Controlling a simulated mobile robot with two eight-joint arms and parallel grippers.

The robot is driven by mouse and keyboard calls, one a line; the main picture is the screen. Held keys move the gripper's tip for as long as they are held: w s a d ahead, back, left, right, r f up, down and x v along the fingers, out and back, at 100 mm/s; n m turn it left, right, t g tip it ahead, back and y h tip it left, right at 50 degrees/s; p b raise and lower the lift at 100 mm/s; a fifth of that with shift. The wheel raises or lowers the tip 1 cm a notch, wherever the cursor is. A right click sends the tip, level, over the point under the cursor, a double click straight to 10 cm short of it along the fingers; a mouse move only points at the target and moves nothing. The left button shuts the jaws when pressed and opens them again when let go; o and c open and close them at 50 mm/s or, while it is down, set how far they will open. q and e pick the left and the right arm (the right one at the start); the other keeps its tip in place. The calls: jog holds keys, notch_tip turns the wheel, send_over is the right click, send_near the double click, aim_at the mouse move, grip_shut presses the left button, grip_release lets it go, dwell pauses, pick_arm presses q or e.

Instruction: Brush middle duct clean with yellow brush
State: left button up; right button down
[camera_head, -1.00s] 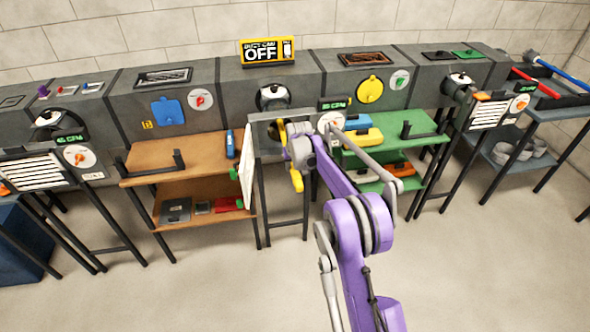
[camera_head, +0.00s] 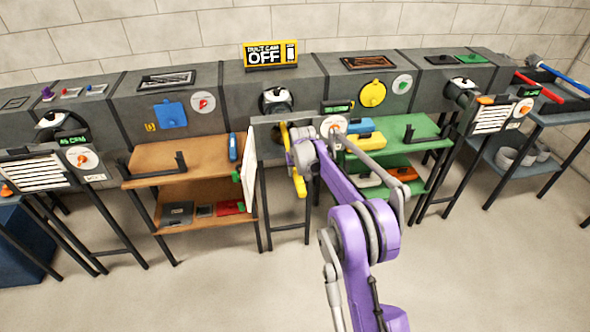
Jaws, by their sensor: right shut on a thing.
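The middle duct (camera_head: 298,85) is the dark grey section under the camera sign. Its front grille panel (camera_head: 249,172) is swung open to the left, seen nearly edge-on. My right gripper (camera_head: 293,153) is at the opening below this section, shut on the yellow brush (camera_head: 300,187). A yellow handle part hangs below the gripper and more yellow shows just above it. The brush head is hidden, so I cannot tell how far inside it is. My left gripper is out of view.
The camera sign (camera_head: 270,54) reads OFF. A brown shelf (camera_head: 190,153) with a blue brush (camera_head: 233,146) stands left. A green shelf (camera_head: 410,135) with blue, yellow and orange items stands right, close to my arm. The front floor is clear.

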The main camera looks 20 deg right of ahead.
aim_at(303, 192)
jog(key=s, duration=0.1)
jog(key=s+b, duration=0.1)
jog(key=shift+s+a+f, duration=0.15)
jog(key=shift+s+a, duration=0.15)
jog(key=shift+a, duration=0.05)
jog(key=shift+s+a+b, duration=0.15)
jog(key=shift+s+b, duration=0.1)
jog(key=shift+s, duration=0.4)
jog(key=shift+s+a+b, duration=0.15)
jog(key=shift+s+b, duration=0.05)
jog(key=shift+s, duration=0.4)
jog(key=s, duration=0.2)
jog(key=s+a+b, duration=0.1)
jog(key=s, duration=0.1)
jog(key=shift+s, duration=0.4)
jog(key=s, duration=0.1)
jog(key=s+a, duration=0.1)
jog(key=s, duration=0.1)
jog(key=shift+b, duration=0.35)
